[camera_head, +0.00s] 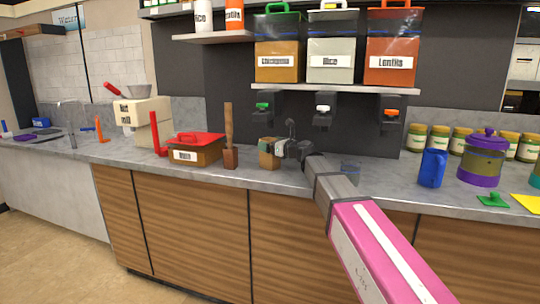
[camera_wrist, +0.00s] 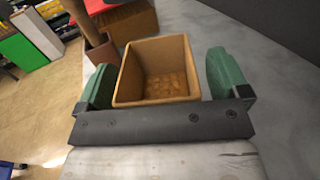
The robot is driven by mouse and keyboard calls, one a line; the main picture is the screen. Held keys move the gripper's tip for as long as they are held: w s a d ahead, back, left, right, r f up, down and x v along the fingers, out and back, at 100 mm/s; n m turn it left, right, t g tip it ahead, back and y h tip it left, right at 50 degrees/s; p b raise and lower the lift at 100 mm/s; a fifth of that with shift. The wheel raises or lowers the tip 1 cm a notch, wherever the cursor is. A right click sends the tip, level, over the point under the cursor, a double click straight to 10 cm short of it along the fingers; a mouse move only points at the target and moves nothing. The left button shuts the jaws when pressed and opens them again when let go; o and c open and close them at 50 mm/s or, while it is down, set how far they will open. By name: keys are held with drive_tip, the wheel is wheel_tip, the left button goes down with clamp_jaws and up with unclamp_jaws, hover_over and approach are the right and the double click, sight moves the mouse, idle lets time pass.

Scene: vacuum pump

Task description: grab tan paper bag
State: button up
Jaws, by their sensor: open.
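The tan paper bag (camera_head: 268,155) stands upright on the grey counter (camera_head: 211,178), left of my gripper (camera_head: 283,148) in the head view. In the wrist view the bag (camera_wrist: 158,60) is open-topped, with a crinkled brown inside. My gripper (camera_wrist: 160,78) is open, with one green finger on each side of the bag. The left finger looks close to the bag's side. A small gap shows at the right finger. Whether either finger touches the bag is unclear. The bag's lower part is hidden in the wrist view.
A wooden block with a tall handle (camera_head: 230,140) and a red-lidded box (camera_head: 195,152) stand left of the bag. A blue pitcher (camera_head: 431,168) and several jars stand to the right. Dispensers (camera_head: 333,60) hang above on a shelf.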

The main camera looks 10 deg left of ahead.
sight(271, 139)
drive_tip(key=c, duration=1.1)
drive_tip(key=shift+o, duration=0.2)
drive_tip(key=shift+r, duration=0.15)
drive_tip(key=shift+r, duration=1.6)
drive_tip(key=s+a, duration=0.1)
drive_tip(key=s, duration=1.6)
drive_tip(key=shift+s+a, duration=0.2)
drive_tip(key=shift+s, duration=0.2)
